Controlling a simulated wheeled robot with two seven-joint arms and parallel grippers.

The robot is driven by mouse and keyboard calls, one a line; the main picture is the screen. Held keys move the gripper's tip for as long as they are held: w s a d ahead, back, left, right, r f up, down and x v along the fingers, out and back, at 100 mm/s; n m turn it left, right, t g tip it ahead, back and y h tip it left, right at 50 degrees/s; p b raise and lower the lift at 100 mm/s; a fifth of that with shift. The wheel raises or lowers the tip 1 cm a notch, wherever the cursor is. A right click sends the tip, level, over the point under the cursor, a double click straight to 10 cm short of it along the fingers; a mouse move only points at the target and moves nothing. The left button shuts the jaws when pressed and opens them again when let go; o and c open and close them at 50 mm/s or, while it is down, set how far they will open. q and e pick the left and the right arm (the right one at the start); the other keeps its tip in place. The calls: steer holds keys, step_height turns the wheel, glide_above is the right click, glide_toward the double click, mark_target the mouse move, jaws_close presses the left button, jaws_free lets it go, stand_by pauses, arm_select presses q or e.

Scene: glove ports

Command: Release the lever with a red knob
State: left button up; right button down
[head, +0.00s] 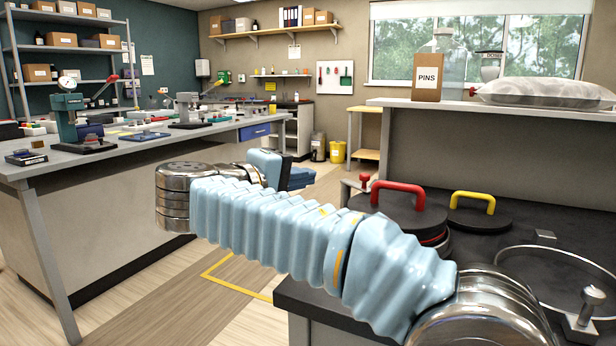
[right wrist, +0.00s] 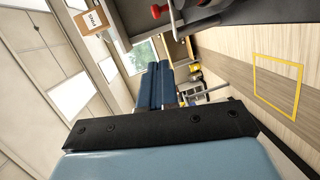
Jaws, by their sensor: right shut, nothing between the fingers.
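A lever with a red knob (head: 364,179) stands at the left rear edge of the dark counter, beside the red-handled disc. Its lower part is partly hidden behind my arm and the counter. A red knob on a metal lever also shows at the top of the right wrist view (right wrist: 157,11), apart from the fingers. My right gripper (head: 300,178) is shut and empty, reaching left past the counter over the floor. Its two dark blue fingers lie together in the right wrist view (right wrist: 153,85). My left gripper is out of view.
A black disc with a red handle (head: 398,188) and one with a yellow handle (head: 472,200) lie on the dark counter (head: 470,244), near a round metal ring (head: 570,250). A bench with presses (head: 66,120) stands left. Floor between is free.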

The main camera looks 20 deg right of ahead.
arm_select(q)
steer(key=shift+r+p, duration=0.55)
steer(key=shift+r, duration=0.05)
arm_select(e)
steer(key=shift+w+d+f, duration=0.3)
steer(key=shift+w+d, duration=0.05)
steer(key=shift+d, duration=1.35)
steer(key=shift+w+d+f, duration=0.25)
steer(key=shift+w+d, duration=0.05)
steer(key=shift+d, duration=1.35)
steer(key=shift+w+d+f, duration=0.3)
steer(key=shift+w+d, duration=0.05)
steer(key=shift+d, duration=1.35)
